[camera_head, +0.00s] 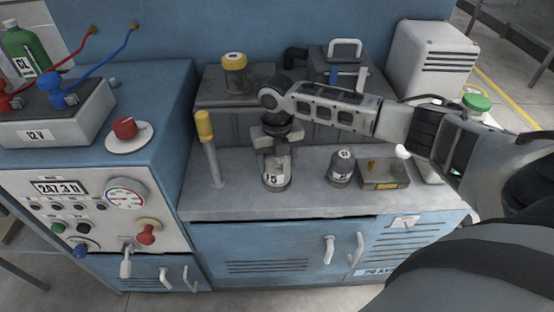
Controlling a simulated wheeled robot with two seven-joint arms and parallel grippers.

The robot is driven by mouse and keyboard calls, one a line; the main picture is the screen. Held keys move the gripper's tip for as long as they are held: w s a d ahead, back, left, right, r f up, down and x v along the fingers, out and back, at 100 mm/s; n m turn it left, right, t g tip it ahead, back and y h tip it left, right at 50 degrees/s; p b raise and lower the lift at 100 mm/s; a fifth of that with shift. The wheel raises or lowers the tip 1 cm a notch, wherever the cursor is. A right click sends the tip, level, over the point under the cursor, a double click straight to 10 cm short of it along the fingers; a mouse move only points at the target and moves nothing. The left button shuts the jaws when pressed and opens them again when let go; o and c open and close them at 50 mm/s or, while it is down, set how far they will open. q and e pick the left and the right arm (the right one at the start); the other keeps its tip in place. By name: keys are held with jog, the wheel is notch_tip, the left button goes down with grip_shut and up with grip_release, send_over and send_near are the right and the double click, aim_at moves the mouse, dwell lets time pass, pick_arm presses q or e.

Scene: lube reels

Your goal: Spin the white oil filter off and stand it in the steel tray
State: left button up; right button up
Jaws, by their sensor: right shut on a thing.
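A pale, cylindrical filter with a dark mark on its label (272,181) stands upright on the grey bench top, low in the middle of the view. I take it for the white oil filter. My right gripper (276,148) points down from above and is shut on its upper part, which the fingers partly hide. I cannot tell whether the filter is threaded onto anything. A shallow, grey-rimmed tray (385,184) lies to the right on the bench, with a small brass-coloured piece in it. I take it for the steel tray. My left gripper is not in view.
A dark labelled canister (340,168) stands between filter and tray. A yellow-topped post (208,142) rises left of the filter. Behind are a yellow-capped jar (234,76) and a dark case (340,56). A control cabinet (90,230) stands left. Bench between post and filter is clear.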

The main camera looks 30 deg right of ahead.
jog(key=shift+r+n+p, duration=0.1)
jog(key=shift+n+p, duration=0.25)
jog(key=shift+n, duration=0.85)
jog(key=n, duration=0.2)
jog(key=shift+n, duration=0.3)
jog(key=o, duration=1.3)
jog(key=shift+d, duration=0.1)
jog(key=shift+c, duration=0.2)
